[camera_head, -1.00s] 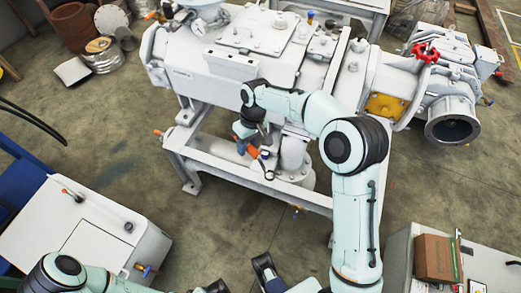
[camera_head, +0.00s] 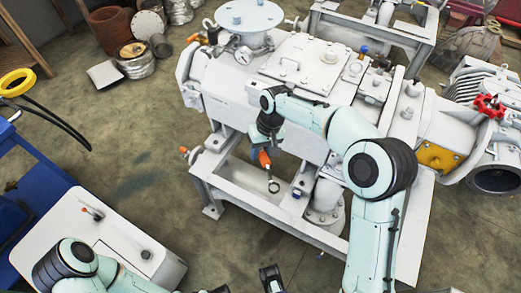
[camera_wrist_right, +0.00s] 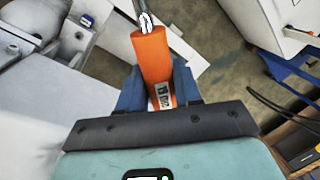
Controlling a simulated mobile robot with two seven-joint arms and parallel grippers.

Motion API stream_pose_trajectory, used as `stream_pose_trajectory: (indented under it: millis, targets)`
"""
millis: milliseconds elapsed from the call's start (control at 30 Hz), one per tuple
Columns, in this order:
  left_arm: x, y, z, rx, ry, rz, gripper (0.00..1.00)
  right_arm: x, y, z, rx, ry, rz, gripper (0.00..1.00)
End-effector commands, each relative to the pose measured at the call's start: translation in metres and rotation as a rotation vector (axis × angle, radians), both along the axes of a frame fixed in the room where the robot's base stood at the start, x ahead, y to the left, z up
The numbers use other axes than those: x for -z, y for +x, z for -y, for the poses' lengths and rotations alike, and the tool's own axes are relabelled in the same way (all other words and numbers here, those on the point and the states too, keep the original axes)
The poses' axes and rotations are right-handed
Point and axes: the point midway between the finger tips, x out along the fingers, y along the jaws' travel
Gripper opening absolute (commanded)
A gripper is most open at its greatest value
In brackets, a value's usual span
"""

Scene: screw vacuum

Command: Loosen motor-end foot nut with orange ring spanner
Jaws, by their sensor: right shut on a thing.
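The orange ring spanner (camera_head: 264,159) is in my right gripper (camera_head: 263,146), which is shut on its orange handle. In the head view its ring end (camera_head: 274,187) hangs down over the white machine frame (camera_head: 235,186), inside the front rail. Contact between ring and frame cannot be told. In the right wrist view the handle (camera_wrist_right: 152,60) stands between the blue fingers of my right gripper (camera_wrist_right: 160,88), with the metal shank going out of the top. I cannot make out the foot nut. My left gripper (camera_head: 270,280) is partly cut off at the bottom edge.
The large white vacuum machine (camera_head: 225,85) stands on the frame, with a red valve handle (camera_head: 488,106) at right. A white cabinet (camera_head: 75,235) is at lower left. Drums and metal cans (camera_head: 137,60) stand at upper left. The floor between cabinet and frame is clear.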

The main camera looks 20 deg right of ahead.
Motion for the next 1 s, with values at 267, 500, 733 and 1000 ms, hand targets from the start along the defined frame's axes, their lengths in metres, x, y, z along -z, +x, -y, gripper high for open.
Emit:
stream_pose_trajectory:
  millis: [267, 500, 733, 1000]
  targets:
    - [0.013, 0.007, -0.003, -0.008, 0.009, 0.023, 0.43, 0.039, -0.004, 0.014, -0.287, 0.000, -0.002, 0.00]
    - [0.030, 0.019, -0.006, -0.020, 0.021, 0.061, 0.43, 0.095, -0.012, 0.033, -0.719, 0.001, -0.008, 0.00]
    - [0.049, 0.033, -0.010, -0.034, 0.035, 0.103, 0.43, 0.156, -0.024, 0.056, -1.248, 0.002, -0.007, 0.00]
    - [0.064, 0.047, -0.015, -0.047, 0.049, 0.142, 0.43, 0.209, -0.037, 0.076, -1.742, 0.001, -0.004, 0.00]
